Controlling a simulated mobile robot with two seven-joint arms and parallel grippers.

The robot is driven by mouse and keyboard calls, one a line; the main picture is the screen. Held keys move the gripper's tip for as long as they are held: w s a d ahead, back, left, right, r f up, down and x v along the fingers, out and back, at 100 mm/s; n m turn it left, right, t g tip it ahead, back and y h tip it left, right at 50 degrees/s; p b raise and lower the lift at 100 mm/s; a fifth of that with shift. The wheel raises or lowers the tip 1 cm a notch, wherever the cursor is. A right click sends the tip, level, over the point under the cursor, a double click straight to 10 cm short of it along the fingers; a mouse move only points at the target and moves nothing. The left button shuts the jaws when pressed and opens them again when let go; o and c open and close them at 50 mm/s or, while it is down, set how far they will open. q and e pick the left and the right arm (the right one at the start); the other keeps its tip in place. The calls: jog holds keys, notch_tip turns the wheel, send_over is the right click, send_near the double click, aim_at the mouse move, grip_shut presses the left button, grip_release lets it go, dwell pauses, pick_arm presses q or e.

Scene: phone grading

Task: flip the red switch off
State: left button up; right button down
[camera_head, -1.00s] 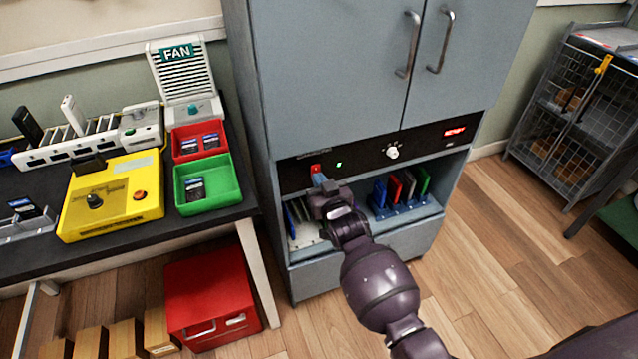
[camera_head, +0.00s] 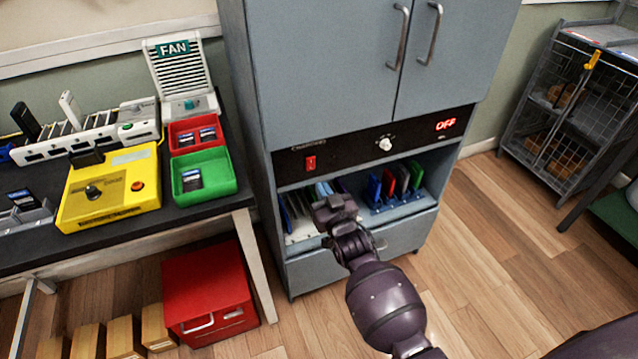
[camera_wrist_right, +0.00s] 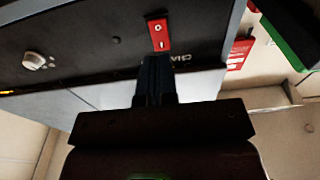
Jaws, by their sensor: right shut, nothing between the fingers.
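The red switch (camera_head: 310,163) sits at the left of the black control panel (camera_head: 348,153) on the grey cabinet. It also shows in the right wrist view (camera_wrist_right: 158,36), just beyond my fingertips. A display (camera_head: 446,124) at the panel's right end reads "OFF" in red. No green light shows on the panel. My right gripper (camera_head: 322,188) is shut and empty, a little below the switch and in front of the open shelf; in the right wrist view its fingers (camera_wrist_right: 156,62) appear close under the switch. Contact cannot be told. My left gripper is out of view.
A white knob (camera_head: 385,144) is on the panel's right half. The shelf below holds upright red, blue and green items (camera_head: 394,182). At left stands a table with a yellow device (camera_head: 112,190) and a green bin (camera_head: 212,168). Open wooden floor lies at right.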

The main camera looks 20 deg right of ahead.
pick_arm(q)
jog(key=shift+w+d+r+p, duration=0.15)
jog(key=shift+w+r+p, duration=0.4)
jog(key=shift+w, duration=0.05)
pick_arm(e)
jog(key=s, duration=0.7)
jog(key=shift+s+d+f, duration=0.15)
jog(key=shift+s+f, duration=0.25)
jog(key=shift+f, duration=0.05)
pick_arm(q)
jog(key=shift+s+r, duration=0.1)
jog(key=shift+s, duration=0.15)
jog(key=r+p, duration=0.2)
jog(key=p, duration=0.1)
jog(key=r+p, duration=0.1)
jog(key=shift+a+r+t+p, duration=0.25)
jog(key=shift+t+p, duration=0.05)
pick_arm(e)
jog(key=s+d+f+g, duration=0.1)
jog(key=s+d+g, duration=0.1)
jog(key=s, duration=0.7)
jog(key=s+d+f+g, duration=0.1)
jog(key=s+d+g, duration=0.1)
jog(key=s, duration=0.7)
jog(key=s+d+f+g, duration=0.1)
jog(key=s+g, duration=0.3)
jog(key=s, duration=0.6)
jog(key=shift+d+n+h, duration=0.3)
jog(key=shift+d+n, duration=0.1)
jog(key=shift+d, duration=0.35)
